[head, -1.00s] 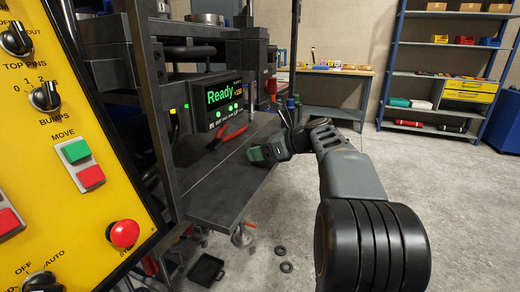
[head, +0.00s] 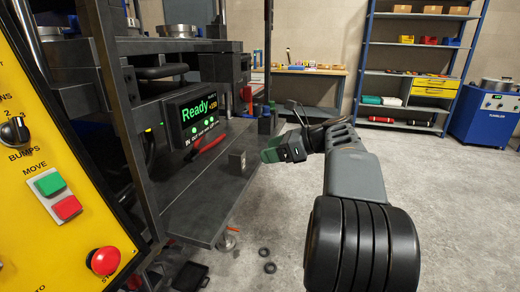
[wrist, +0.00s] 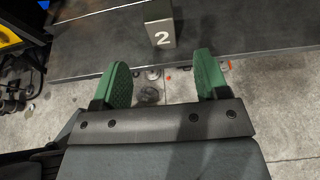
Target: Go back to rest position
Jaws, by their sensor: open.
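My gripper (head: 270,153) has green fingers and is in the middle of the head view, just right of the press's dark shelf. In the wrist view my gripper (wrist: 165,78) is open, with nothing between its fingers. A grey block (wrist: 158,24) marked "2" stands on the dark shelf (wrist: 240,30) beyond the fingertips, apart from them. The block also shows in the head view (head: 237,162), on the shelf to the left of the gripper.
The press display (head: 197,112) reads "Ready". Red-handled pliers (head: 208,146) lie on the shelf. A yellow control panel (head: 50,170) is at the left. A workbench (head: 310,72) and blue rack (head: 415,60) stand behind. Floor at the right is open.

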